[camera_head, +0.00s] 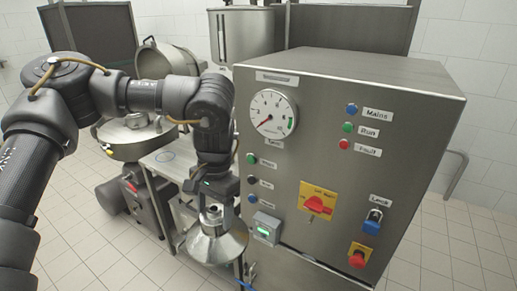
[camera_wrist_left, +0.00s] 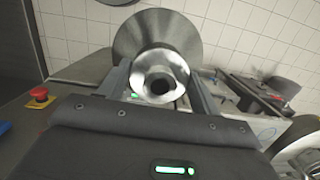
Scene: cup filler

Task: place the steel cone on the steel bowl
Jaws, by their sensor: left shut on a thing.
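My left gripper (camera_head: 212,193) is shut on the steel cone (camera_head: 215,244) by its narrow neck. The cone hangs with its wide rim down, in front of the grey machine cabinet. In the left wrist view the cone (camera_wrist_left: 157,32) shows between the two fingers (camera_wrist_left: 160,88). The shallow steel bowl (camera_head: 122,150) sits on a stand at the left, partly hidden by my left arm, with a raised piece in its middle. The cone is apart from it, to the right and nearer. My right gripper is not in view.
The cabinet (camera_head: 390,85) with gauge, switches and a blue padlock (camera_head: 372,222) stands close right of the cone. A small steel table (camera_head: 165,160) stands behind it. A tilted steel pot (camera_head: 165,60) and a tall steel vessel (camera_head: 240,32) are at the back. Tiled floor is free at front left.

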